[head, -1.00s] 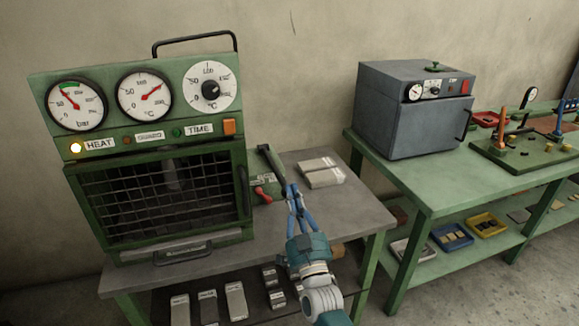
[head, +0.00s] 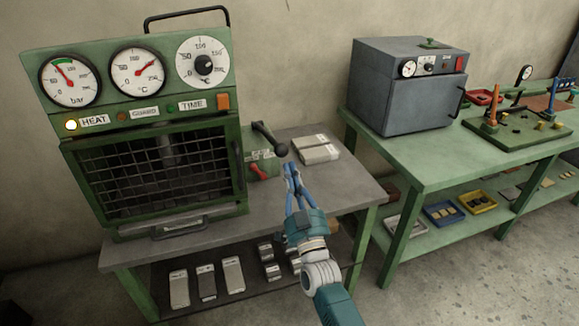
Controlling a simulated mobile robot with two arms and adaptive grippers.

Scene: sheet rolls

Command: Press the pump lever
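The pump lever (head: 267,136) is a dark bar with a round black knob (head: 282,150) at its end. It slopes down to the right from the green pump unit (head: 259,164) beside the press. My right gripper (head: 290,169) has blue fingers that come together at the tips, with nothing seen between them. The tips are just below the knob in the picture; I cannot tell whether they touch it. A red handle (head: 258,173) sits on the pump unit, left of the fingers. My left gripper is not in view.
The green press (head: 130,118) with gauges and a mesh door (head: 155,170) stands left on the grey bench (head: 345,190). Pale stacked blocks (head: 315,149) lie behind the gripper. A green table (head: 430,175) with a grey oven (head: 400,95) stands right.

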